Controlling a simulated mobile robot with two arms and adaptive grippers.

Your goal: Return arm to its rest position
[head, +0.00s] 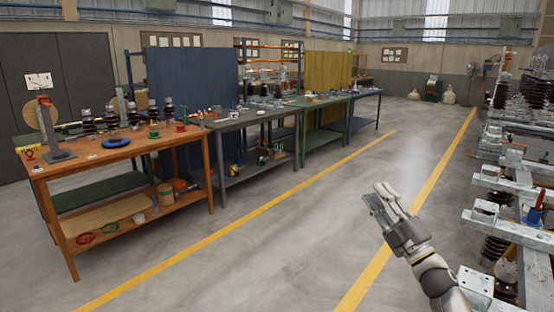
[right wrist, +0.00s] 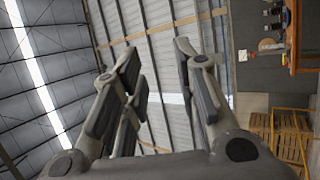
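My right gripper (head: 384,194) is raised above the grey floor at the lower right of the head view, its fingers pointing up and to the left. In the right wrist view the same gripper (right wrist: 157,55) has its fingers spread apart, with nothing between them. Behind them show the ceiling and its beams. My right arm enters from the bottom edge of the head view. My left gripper and left arm are not in view.
An orange workbench (head: 130,146) with insulators and tools stands at the left. A grey bench (head: 255,118) and a green bench (head: 322,102) follow behind it. Isolator frames (head: 510,228) stand close to my right arm. The floor aisle (head: 300,230) is clear.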

